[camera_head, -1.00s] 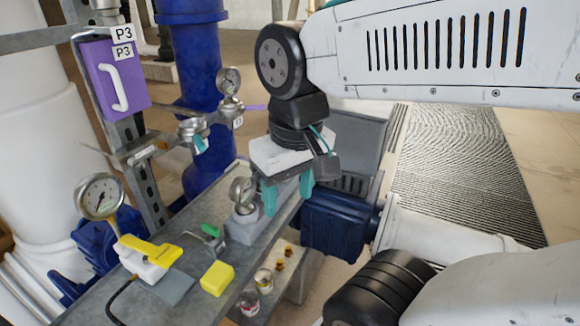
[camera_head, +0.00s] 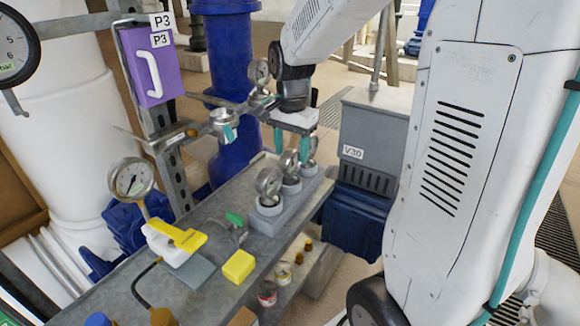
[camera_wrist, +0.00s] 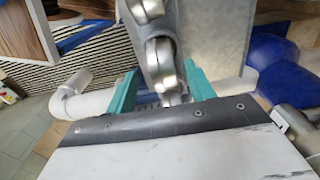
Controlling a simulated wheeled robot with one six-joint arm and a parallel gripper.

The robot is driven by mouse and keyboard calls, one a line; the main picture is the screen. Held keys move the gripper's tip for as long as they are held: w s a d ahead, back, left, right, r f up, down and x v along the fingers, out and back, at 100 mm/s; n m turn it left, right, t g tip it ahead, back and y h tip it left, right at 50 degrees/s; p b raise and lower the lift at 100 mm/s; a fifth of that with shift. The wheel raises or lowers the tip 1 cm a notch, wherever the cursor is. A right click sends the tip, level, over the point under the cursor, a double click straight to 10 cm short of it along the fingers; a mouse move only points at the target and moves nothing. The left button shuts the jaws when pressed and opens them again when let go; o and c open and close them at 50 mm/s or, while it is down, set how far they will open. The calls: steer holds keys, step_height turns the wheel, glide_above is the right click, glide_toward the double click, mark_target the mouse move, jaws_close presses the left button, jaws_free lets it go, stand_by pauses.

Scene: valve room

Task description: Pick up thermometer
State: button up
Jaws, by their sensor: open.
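Three round metal dial instruments stand upright in a row in a grey block. They are the near one (camera_head: 268,181), the middle one (camera_head: 289,161) and the far one (camera_head: 312,147). I cannot tell which is the thermometer, as their faces are unreadable. My gripper (camera_head: 292,145) is over the far end of this row, its teal fingers pointing down, open. In the wrist view, metal instrument heads (camera_wrist: 160,52) line up between and beyond the open fingers (camera_wrist: 161,85). Nothing is visibly gripped, and contact cannot be judged.
The block stands on a grey metal bench (camera_head: 205,222). A yellow block (camera_head: 239,266), a green-handled valve (camera_head: 235,219) and a yellow-and-white device (camera_head: 172,241) lie nearer. A gauge (camera_head: 132,180) stands left. A blue pipe (camera_head: 232,90) and grey V30 cabinet (camera_head: 370,135) flank my gripper.

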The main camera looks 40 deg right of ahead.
mark_target(290, 164)
steer(key=f, duration=0.5)
steer(key=shift+w+f, duration=0.15)
steer(key=shift+w, duration=0.1)
steer(key=shift+c, duration=0.3)
steer(key=c, duration=0.9)
step_height(290, 164, up, 10)
steer(key=shift+r, duration=0.1)
steer(key=shift+o, duration=1.4)
steer(key=shift+c, duration=1.2)
